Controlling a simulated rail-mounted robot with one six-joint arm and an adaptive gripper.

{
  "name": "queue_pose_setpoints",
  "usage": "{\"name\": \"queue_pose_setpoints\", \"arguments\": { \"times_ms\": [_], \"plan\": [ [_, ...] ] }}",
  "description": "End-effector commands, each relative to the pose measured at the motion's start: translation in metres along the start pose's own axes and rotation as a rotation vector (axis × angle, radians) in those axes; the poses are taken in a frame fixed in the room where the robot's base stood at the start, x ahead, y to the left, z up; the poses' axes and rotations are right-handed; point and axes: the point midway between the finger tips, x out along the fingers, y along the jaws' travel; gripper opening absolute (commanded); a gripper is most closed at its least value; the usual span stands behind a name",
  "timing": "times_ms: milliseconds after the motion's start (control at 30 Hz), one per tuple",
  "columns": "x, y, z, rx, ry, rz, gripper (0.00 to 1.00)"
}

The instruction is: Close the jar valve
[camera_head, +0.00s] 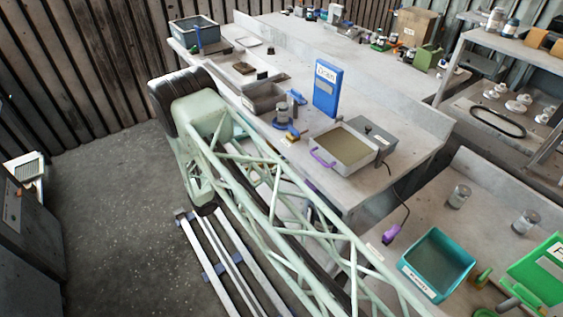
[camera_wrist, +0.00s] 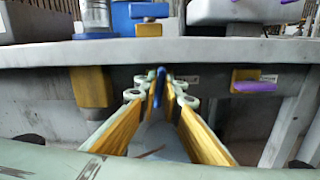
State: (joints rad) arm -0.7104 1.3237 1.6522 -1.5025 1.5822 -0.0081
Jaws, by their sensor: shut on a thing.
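In the wrist view, a narrow blue upright handle (camera_wrist: 160,78) stands at the front side of the bench, below its top edge. My gripper (camera_wrist: 160,93) reaches toward the bench front, with yellow fingers and pale green tips closed on this blue handle. A small label beside it is too small to read, so I cannot tell for sure that it is the jar valve. To the right is a yellow valve block (camera_wrist: 240,77) with a purple handle (camera_wrist: 256,87) lying sideways. In the head view my arm's lattice hides the gripper and the bench front.
A yellow block (camera_wrist: 92,88) is on the bench front at left. Above, the bench top holds a jar (camera_head: 282,113), a blue sign (camera_head: 327,88) and a tray with a purple handle (camera_head: 322,158). A teal bin (camera_head: 437,264) stands at right. The floor (camera_head: 105,220) at left is clear.

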Motion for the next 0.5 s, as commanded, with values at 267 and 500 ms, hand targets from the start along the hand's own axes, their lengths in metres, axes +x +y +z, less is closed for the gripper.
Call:
{"name": "queue_pose_setpoints", "arguments": {
  "times_ms": [267, 500],
  "plan": [
    [-0.0001, -0.0005, -0.0008, 0.033, 0.0, 0.0, 0.0],
    [-0.0002, -0.0008, -0.0015, 0.132, 0.0, 0.0, 0.0]
  ]
}}
